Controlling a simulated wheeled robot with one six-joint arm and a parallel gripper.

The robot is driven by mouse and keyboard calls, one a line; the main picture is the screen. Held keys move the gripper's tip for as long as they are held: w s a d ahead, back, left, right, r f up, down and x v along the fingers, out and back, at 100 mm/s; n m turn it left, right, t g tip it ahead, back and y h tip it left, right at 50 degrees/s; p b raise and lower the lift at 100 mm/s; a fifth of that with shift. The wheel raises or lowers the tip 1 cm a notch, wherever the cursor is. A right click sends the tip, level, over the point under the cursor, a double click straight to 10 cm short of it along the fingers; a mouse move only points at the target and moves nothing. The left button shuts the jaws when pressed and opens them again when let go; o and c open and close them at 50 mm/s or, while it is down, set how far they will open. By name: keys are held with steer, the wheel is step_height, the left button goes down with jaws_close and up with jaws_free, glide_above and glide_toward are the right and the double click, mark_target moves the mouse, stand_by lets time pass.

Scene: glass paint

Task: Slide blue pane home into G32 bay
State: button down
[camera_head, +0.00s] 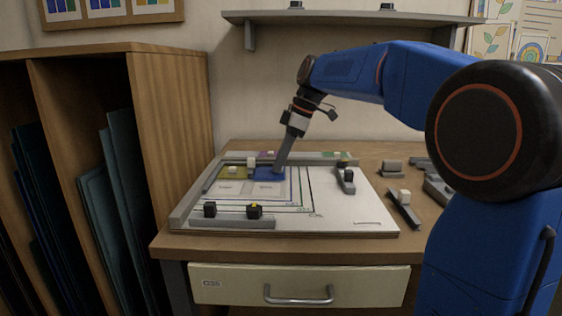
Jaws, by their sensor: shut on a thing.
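The blue pane (264,175) lies at the upper middle of the white board (345,216), beside an olive-yellow pane (229,185) on its left. My gripper (279,170) reaches down from the upper right and is shut on the blue pane at its right part. The fingertips and their exact contact are small and partly hidden. Pale outlined bays (268,189) show just in front of the two panes. The bay labels are too small to read, so I cannot tell which one is G32 or whether the pane is fully seated.
Grey rails edge the board at the left, back and front (235,223). Small dark blocks stand on the front rail. A dark bar (345,180) and a loose bar with a white knob (404,210) lie to the right. A wooden rack (170,130) stands close at the left.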

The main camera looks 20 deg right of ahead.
steer(key=shift+w+a, duration=0.4)
steer(key=shift+w, duration=0.3)
stand_by(1.3)
steer(key=c, duration=1.6)
jaws_free()
steer(key=shift+r, duration=0.1)
steer(key=shift+r, duration=3.45)
steer(key=shift+s, duration=0.1)
